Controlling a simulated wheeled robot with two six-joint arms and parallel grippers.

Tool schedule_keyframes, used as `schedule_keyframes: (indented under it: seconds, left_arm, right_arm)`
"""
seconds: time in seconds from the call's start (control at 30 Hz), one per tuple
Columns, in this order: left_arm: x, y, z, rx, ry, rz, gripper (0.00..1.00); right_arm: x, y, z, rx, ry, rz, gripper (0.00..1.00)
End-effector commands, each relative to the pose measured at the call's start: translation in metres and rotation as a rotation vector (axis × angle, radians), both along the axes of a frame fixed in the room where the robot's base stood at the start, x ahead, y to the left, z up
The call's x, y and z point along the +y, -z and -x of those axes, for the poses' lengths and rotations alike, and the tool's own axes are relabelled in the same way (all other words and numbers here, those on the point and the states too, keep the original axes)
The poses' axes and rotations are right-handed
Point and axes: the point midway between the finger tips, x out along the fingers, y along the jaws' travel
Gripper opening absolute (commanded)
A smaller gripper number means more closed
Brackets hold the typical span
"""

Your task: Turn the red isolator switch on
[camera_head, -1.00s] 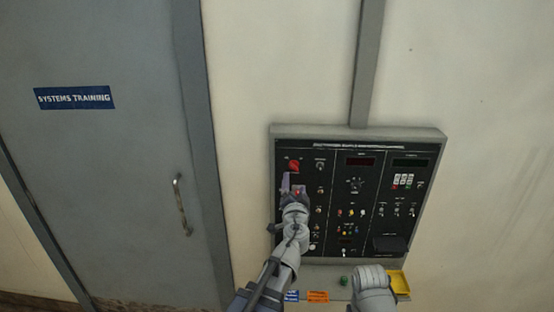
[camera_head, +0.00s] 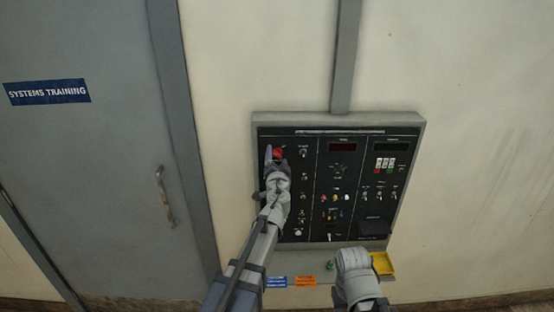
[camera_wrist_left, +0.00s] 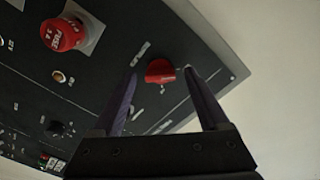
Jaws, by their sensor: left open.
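The red isolator switch (camera_head: 278,153) is a red knob at the upper left of the black control panel. In the left wrist view the red knob (camera_wrist_left: 160,71) shows between my two fingertips. My left gripper (camera_head: 275,158) is open at the knob, with one finger on each side of it in the picture. I cannot tell whether the fingers touch it. The gripper partly covers the knob in the head view. A grey part of my right arm shows at the lower right, but its fingers do not show.
The control panel (camera_head: 326,131) carries several small switches, lamps and two dark displays. A large red button (camera_wrist_left: 62,35) shows in the left wrist view. A grey door (camera_head: 95,150) is at the left.

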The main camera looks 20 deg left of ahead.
Motion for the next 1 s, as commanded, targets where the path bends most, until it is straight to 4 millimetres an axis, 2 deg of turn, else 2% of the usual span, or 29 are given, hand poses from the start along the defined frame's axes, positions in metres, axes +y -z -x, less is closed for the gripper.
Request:
schedule_keyframes:
  seconds: [0.2, 0.9, 1.0]
  left_arm:
    - [0.0002, 0.0000, -0.0002, 0.000, 0.000, 0.000, 0.78]
    - [0.0000, 0.0000, -0.0001, 0.000, 0.000, 0.000, 0.00]
    - [0.0000, 0.0000, -0.0001, 0.000, 0.000, 0.000, 0.00]
  right_arm:
    - [0.0000, 0.0000, 0.0000, 0.000, 0.000, 0.000, 0.50]
    - [0.0000, 0.0000, 0.0000, 0.000, 0.000, 0.000, 0.50]
    - [0.0000, 0.0000, 0.0000, 0.000, 0.000, 0.000, 0.50]
